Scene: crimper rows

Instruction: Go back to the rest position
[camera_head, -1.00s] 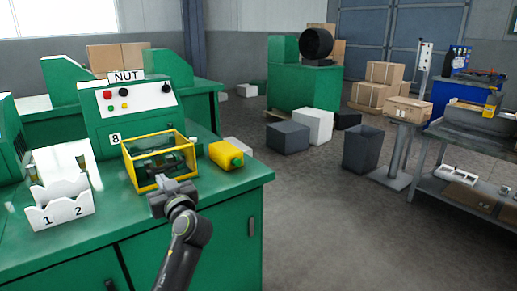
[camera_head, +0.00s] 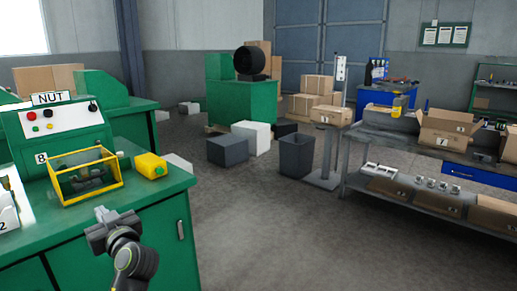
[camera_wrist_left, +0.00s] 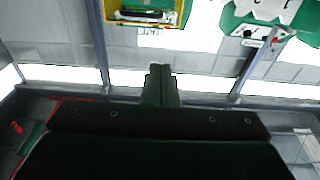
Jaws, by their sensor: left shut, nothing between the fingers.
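My left gripper (camera_head: 104,214) is in front of and below the yellow-framed box (camera_head: 84,176) in the head view, apart from it and near the green bench's (camera_head: 150,193) front edge. Its fingers are shut and empty; they also show as a dark shut pair (camera_wrist_left: 161,84) in the left wrist view. That view has a yellow-edged box (camera_wrist_left: 184,14) at its top edge. My right gripper is not in view.
A yellow container (camera_head: 150,166) stands on the bench beside the NUT machine (camera_head: 58,124). Open grey floor (camera_head: 265,225) lies to the right. A grey bin (camera_head: 297,154) and a metal table (camera_head: 400,150) with cardboard boxes stand beyond.

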